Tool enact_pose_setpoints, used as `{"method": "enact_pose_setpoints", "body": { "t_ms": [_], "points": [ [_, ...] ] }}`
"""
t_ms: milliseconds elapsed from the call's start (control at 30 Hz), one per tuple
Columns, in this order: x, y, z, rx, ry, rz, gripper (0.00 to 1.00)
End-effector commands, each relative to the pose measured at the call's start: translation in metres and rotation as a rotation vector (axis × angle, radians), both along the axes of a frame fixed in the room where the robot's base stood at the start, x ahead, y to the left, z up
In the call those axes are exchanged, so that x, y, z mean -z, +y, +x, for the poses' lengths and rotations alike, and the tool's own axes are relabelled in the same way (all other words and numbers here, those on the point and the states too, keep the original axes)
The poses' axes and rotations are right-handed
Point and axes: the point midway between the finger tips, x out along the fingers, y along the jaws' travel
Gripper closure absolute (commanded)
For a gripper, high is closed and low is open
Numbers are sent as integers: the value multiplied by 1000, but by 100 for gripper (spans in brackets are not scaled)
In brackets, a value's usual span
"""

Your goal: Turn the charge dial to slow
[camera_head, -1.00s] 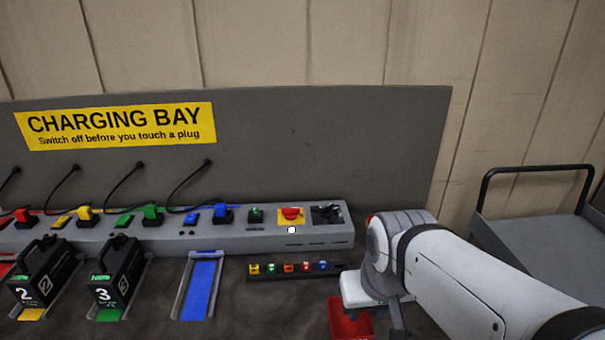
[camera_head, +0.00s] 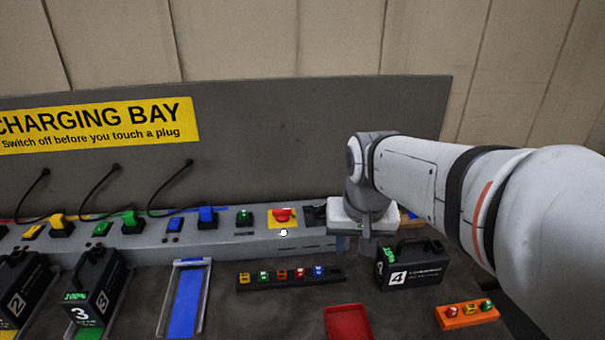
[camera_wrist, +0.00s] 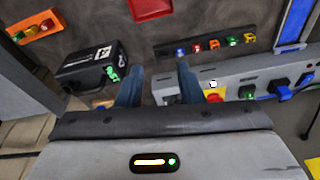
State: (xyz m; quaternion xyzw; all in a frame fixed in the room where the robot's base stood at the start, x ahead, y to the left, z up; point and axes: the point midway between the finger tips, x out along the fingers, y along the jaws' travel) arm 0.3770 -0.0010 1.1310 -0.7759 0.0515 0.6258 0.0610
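The grey charging console (camera_head: 255,247) runs along the back of the bench. Near its right end is a red knob (camera_head: 283,214) on a yellow plate; the yellow plate also shows in the wrist view (camera_wrist: 214,96). Just right of it is a dark fitting (camera_head: 313,213), partly hidden by my arm. No dial label is readable, so I cannot tell surely which is the charge dial. My gripper (camera_head: 350,243) is over the console's right end, pointing down. In the wrist view my gripper's two blue-grey fingers (camera_wrist: 159,80) are apart with nothing held between them.
A black battery marked 4 (camera_head: 410,264) stands right of my gripper. A red tray (camera_head: 347,322), an orange holder (camera_head: 467,315) and a dark rack of small coloured pieces (camera_head: 290,277) lie in front. A green switch (camera_head: 245,217) and plugs line the console leftwards.

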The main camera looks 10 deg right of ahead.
Motion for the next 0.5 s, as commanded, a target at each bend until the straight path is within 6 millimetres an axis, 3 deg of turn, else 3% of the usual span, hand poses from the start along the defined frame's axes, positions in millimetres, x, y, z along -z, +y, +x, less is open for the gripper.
{"method": "enact_pose_setpoints", "body": {
  "t_ms": [33,267,500],
  "points": [
    [-4,0,26,39,20,9,66],
    [-8,-1,133,237,87,42,66],
    [21,-2,236,439,152,62,66]
  ]
}}
